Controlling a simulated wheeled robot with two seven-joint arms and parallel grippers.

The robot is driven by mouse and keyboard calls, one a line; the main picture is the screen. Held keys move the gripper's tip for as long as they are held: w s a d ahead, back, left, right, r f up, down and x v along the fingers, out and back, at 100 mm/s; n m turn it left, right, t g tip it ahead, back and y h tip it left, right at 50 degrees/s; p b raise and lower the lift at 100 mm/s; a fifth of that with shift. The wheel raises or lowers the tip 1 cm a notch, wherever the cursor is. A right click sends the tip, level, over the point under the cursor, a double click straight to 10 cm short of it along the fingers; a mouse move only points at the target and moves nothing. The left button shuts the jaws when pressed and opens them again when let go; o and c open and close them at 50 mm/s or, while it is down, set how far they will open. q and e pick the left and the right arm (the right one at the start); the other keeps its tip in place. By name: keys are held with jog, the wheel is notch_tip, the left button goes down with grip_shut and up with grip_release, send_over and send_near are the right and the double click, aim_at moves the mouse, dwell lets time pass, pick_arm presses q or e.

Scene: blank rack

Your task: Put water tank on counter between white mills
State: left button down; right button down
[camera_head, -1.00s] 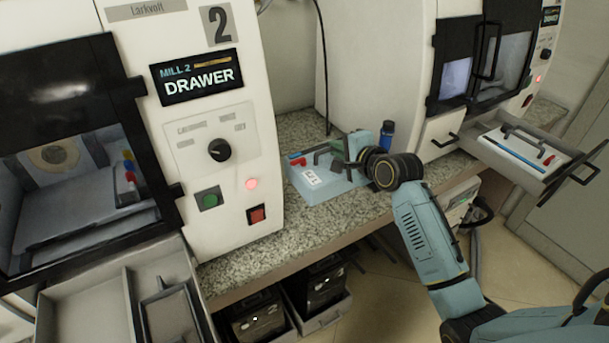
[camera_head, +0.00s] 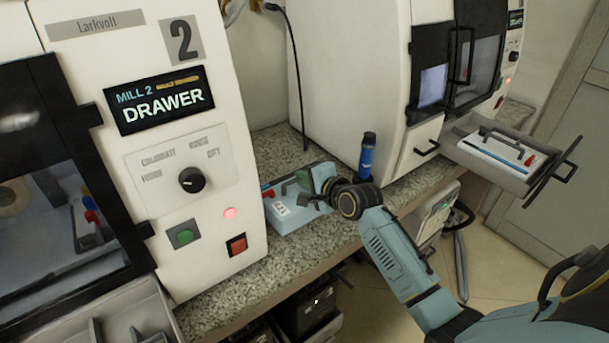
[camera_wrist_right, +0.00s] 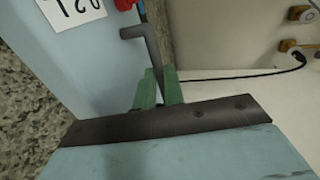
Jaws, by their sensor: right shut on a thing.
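The water tank (camera_head: 287,221) is a light blue box with a white number label and a dark handle. It is at the counter (camera_head: 338,226) in the gap between the two white mills, the left one (camera_head: 215,140) marked 2 and the right one (camera_head: 345,70). My right gripper (camera_head: 316,188) is at its right end, shut on the tank's dark handle. In the right wrist view the green fingers (camera_wrist_right: 158,90) close at the handle, above the tank's blue top (camera_wrist_right: 90,60). Whether the tank's underside fully touches the counter is hidden. My left gripper is out of view.
A blue bottle (camera_head: 367,155) stands right of the tank, close to my right wrist. An open drawer (camera_head: 500,160) juts out from the right mill. Another open drawer (camera_head: 130,320) is at lower left. A black cable (camera_head: 297,80) hangs behind.

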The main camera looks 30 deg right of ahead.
aim_at(302, 189)
notch_tip(302, 189, down, 3)
jog(key=shift+f+b, duration=0.1)
jog(key=shift+b, duration=0.35)
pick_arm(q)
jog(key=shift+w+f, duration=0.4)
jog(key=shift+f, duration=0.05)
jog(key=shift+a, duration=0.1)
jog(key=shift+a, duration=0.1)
pick_arm(e)
jog(key=c, duration=1.7)
grip_release()
jog(key=shift+f, duration=0.3)
jog(key=shift+o, duration=1)
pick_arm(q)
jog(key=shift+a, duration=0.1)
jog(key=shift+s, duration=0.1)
pick_arm(e)
jog(key=shift+r, duration=0.1)
